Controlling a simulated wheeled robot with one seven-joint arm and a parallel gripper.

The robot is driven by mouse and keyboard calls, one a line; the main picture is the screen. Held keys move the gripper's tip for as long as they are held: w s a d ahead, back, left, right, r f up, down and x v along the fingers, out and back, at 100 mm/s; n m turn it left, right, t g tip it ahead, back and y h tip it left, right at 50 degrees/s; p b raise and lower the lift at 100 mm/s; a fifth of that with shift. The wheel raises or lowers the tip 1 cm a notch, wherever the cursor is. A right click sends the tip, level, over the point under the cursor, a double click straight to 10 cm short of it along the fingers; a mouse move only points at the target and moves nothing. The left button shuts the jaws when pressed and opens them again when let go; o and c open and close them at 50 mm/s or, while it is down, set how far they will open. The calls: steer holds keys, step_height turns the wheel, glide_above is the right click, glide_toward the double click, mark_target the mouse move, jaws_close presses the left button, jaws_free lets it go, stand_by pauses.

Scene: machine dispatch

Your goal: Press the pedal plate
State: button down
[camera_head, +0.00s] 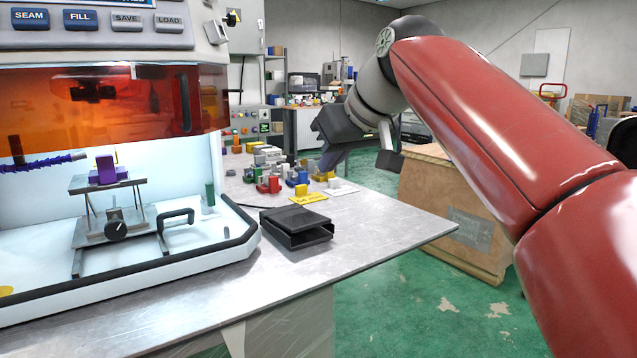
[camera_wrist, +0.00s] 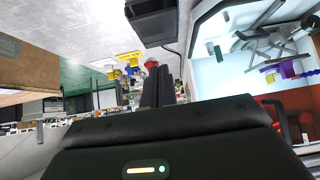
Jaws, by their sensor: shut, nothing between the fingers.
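The pedal is a black box-like unit with a hinged top plate (camera_head: 296,218), on the metal table beside the machine's front right corner. Its front is open below the plate, so the plate sits raised above its base. The pedal (camera_wrist: 152,20) also shows at the top of the wrist view. My gripper (camera_head: 358,150) is above and behind the pedal, apart from it, past the table's right edge in the head view. In the wrist view its two dark fingers (camera_wrist: 158,88) are together and hold nothing.
The machine (camera_head: 110,160) with an orange shield and white tray fills the left. Several coloured blocks (camera_head: 268,184) and yellow cards (camera_head: 308,197) lie behind the pedal. A wooden crate (camera_head: 455,205) stands right of the table. The table (camera_head: 385,235) is bare right of the pedal.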

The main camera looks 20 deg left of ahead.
steer(key=shift+w+a+r+h+p, duration=0.35)
steer(key=shift+a+r+h+p, duration=0.1)
steer(key=shift+r+h+p, duration=0.1)
steer(key=shift+f, duration=0.1)
steer(key=b, duration=0.3)
glide_above(301, 220)
steer(key=s+d, duration=0.1)
step_height(301, 220, down, 8)
steer(key=shift+d+f, duration=0.1)
steer(key=shift+d, duration=0.05)
steer(key=shift+s+d+f+b, duration=0.15)
steer(key=shift+f+b, duration=0.15)
steer(key=shift+f, duration=0.3)
steer(key=shift+s+d+f+b, duration=0.1)
steer(key=shift+f+b, duration=0.2)
steer(key=shift+f, duration=0.8)
steer(key=shift+b, duration=0.3)
